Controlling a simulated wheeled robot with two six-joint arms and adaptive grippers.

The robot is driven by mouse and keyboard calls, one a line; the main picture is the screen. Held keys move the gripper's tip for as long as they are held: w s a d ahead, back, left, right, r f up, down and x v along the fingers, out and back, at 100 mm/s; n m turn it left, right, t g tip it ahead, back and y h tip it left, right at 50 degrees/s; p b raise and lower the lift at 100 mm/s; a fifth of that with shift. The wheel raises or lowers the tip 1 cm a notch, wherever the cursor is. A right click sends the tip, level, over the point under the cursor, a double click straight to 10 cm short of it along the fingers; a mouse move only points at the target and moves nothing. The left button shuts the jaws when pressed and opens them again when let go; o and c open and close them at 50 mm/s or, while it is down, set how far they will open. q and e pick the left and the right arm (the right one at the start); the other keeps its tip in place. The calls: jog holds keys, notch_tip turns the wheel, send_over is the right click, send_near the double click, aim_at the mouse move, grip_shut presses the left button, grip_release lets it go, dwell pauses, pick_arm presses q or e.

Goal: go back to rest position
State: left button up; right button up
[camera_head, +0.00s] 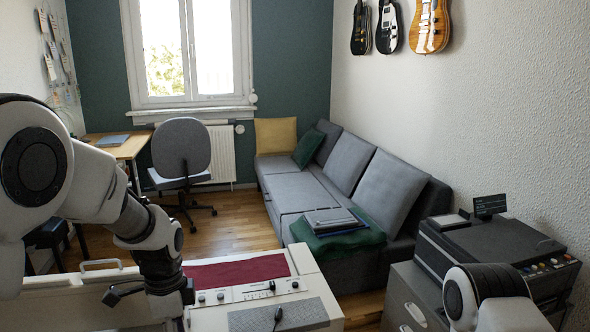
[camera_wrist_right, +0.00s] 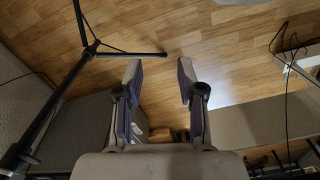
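The digital piano is a white cabinet (camera_head: 308,271) with a control strip and a red cloth (camera_head: 236,271), at the bottom of the head view. My left gripper (camera_head: 150,294) is dark and hangs low at the piano's left part; its fingertips are not clear and I see nothing held. My right arm shows only as a white link at the bottom right of the head view. In the right wrist view, my right gripper (camera_wrist_right: 159,80) is open, with two fingers well apart and nothing between them, above the wooden floor.
A dark machine with knobs (camera_head: 490,248) stands on a grey cabinet (camera_head: 408,300) at the right. A grey sofa (camera_head: 300,190) lies behind. A black tripod stand (camera_wrist_right: 90,50) is left of the right gripper. Wooden floor (camera_head: 235,225) is free before the sofa.

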pick_arm(q)
notch_tip(320, 180, down, 6)
jog(key=g, duration=0.2)
jog(key=s+a+f+n+p, duration=0.1)
jog(key=s+f+n+p, duration=0.15)
jog(key=s+f, duration=0.55)
jog(key=s+f+n+g+p, duration=0.1)
jog(key=s+f+n, duration=0.35)
jog(key=s, duration=0.75)
jog(key=s+a+f+n+p, duration=0.1)
jog(key=s+f+n, duration=0.2)
jog(key=s+f, duration=0.5)
jog(key=w+n+t, duration=0.1)
jog(key=w+r+n+t, duration=0.1)
jog(key=n, duration=0.1)
jog(key=w+n+t, duration=0.1)
jog(key=n, duration=0.1)
jog(key=shift+w+r+t, duration=0.25)
jog(key=shift+t, duration=0.15)
pick_arm(e)
jog(key=r, duration=0.1)
jog(key=w+r, duration=0.1)
jog(key=r, duration=0.2)
jog(key=shift+w+d, duration=0.15)
jog(key=shift+d, duration=0.15)
